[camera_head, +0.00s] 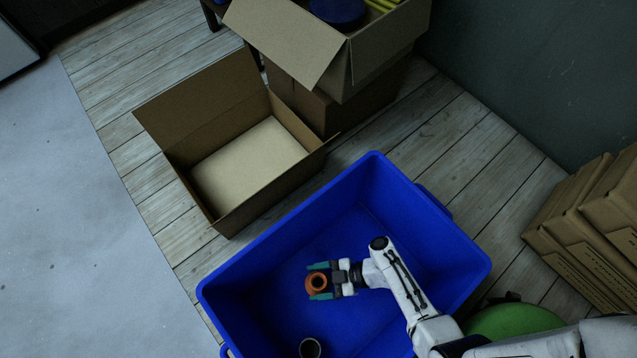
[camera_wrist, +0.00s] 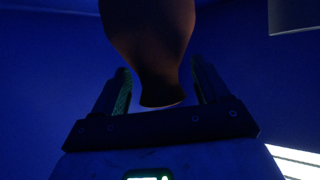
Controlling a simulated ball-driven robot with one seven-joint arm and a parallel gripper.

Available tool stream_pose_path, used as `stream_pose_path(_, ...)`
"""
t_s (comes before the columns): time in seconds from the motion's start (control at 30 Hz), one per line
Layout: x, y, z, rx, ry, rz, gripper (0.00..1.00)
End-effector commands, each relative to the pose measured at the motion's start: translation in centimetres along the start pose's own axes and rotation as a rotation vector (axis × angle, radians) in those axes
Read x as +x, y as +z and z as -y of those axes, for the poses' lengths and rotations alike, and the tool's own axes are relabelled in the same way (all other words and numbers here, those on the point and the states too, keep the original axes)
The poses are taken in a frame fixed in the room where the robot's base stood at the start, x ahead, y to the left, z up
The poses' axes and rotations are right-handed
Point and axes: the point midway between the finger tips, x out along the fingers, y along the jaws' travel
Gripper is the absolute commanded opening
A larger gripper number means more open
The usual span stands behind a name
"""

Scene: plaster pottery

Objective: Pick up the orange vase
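The fingers of my gripper (camera_wrist: 160,78) stand on both sides, with gaps beside the neck. I cannot tell whether the fingertips press on the wider body, or whether the vase touches the bin floor.
The blue bin (camera_head: 376,172) has high walls around my gripper. A dark pot (camera_head: 310,348) stands in it at the lower edge of the head view. Open cardboard boxes (camera_head: 215,115) stand beyond the bin, and stacked brown packages (camera_head: 590,215) at the right. A green object (camera_head: 515,320) lies beside the bin.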

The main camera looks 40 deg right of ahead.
Motion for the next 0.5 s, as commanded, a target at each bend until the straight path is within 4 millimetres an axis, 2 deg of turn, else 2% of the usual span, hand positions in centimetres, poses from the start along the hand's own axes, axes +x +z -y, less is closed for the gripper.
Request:
stream_pose_path(0.07, -0.01, 0.0, 0.0, 0.0, 0.0, 0.0, 0.66)
stream_pose_path(0.5, -0.03, 0.02, 0.01, 0.0, 0.0, 0.0, 0.24)
